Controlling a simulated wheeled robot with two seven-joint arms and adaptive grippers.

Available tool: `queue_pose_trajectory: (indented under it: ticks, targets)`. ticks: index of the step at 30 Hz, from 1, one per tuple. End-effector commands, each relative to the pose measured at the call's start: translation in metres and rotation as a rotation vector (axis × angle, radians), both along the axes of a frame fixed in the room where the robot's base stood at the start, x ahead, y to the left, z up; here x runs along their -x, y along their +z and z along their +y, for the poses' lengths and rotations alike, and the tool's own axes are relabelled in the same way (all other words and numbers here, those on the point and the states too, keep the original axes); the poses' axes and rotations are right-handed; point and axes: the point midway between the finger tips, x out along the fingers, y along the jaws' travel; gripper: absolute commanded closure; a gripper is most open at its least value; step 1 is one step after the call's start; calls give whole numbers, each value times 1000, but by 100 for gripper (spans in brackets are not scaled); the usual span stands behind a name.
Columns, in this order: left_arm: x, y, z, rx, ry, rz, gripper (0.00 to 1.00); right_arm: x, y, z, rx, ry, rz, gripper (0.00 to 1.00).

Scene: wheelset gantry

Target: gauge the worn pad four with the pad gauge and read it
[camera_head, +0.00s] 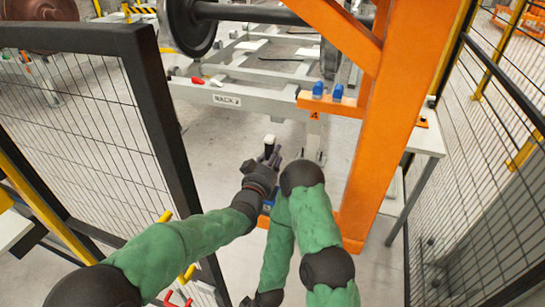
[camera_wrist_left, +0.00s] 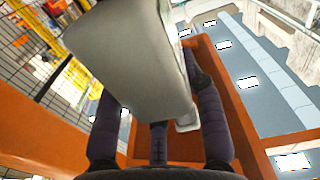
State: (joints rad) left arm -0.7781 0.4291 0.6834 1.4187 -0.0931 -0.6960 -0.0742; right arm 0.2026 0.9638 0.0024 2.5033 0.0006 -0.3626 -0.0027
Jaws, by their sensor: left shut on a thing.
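In the left wrist view the block (camera_wrist_left: 135,60) is large and close between the dark fingers. I cannot tell whether this block is the pad gauge, and no reading shows on it. I cannot tell which surface is worn pad four. My right arm folds down to the bottom edge, where its gripper is not clear.
A thick orange post (camera_head: 402,110) stands right of my arms. The grey rack (camera_head: 225,100) carries a dark wheelset (camera_head: 188,25) behind. A black mesh fence (camera_head: 155,110) is close on the left, another on the right. A white table (camera_head: 428,138) stands beyond the post.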

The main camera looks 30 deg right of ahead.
Motion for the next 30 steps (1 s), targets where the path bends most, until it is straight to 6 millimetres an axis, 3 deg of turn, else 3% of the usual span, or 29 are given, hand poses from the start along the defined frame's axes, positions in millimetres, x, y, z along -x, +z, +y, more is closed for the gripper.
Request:
queue_pose_trajectory:
  ticks: [30]
  targets:
    - [0,3,0,3,0,-3,100,0,-7,0,0,0,0,49]
